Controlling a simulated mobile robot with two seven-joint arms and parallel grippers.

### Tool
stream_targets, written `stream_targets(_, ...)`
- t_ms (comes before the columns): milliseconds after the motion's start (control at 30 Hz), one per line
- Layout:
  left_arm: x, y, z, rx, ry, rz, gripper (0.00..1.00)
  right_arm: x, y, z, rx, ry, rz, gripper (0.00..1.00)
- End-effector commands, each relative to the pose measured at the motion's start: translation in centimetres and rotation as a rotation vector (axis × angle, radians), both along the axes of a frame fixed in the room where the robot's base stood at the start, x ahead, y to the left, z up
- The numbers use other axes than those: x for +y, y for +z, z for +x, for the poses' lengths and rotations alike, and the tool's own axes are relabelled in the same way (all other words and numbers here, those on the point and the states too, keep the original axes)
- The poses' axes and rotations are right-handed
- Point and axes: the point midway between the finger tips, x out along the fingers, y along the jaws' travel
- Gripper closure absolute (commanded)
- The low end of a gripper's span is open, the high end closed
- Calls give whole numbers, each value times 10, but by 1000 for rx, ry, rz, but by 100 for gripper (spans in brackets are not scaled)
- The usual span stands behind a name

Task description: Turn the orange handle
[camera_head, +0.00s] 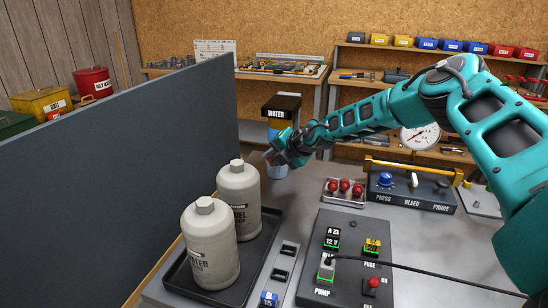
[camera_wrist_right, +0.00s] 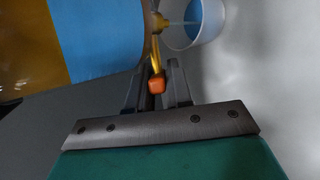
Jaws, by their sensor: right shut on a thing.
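The orange handle (camera_wrist_right: 156,84) shows in the right wrist view as an orange knob on a yellow stem, below a brass spout (camera_wrist_right: 158,22). My right gripper (camera_wrist_right: 160,82) is shut on it, one finger on each side. In the head view my right gripper (camera_head: 277,154) is in front of the lower part of the container labelled WATER (camera_head: 282,106) and hides the handle. The container's amber and blue bands (camera_wrist_right: 98,38) fill the wrist view's upper left. A pale blue stream runs from the spout into a white cup (camera_wrist_right: 217,38) holding blue liquid. My left gripper is out of view.
Two cream canisters (camera_head: 209,247) (camera_head: 238,182) stand in a black tray (camera_head: 178,279) at the front left. A dark upright panel (camera_head: 150,150) borders the left side. A switch box (camera_head: 340,225) and a PRESS/BLEED/PRIME panel (camera_head: 412,203) stand to the right.

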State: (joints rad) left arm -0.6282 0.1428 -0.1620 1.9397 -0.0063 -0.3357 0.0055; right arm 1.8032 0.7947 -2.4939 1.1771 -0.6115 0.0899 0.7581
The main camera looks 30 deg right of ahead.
Motion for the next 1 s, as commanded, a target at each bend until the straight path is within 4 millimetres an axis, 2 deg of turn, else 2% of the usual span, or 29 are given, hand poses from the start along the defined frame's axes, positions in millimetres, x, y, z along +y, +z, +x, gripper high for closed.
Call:
stream_targets(367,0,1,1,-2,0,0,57,1,0,0,3,2,0,100)
stream_targets(400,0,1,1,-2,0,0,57,1,0,0,3,2,0,78)
stream_targets(600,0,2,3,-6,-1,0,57,1,-1,0,3,2,0,60)
stream_targets(1000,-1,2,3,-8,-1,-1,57,-1,4,2,2,4,-1,60)
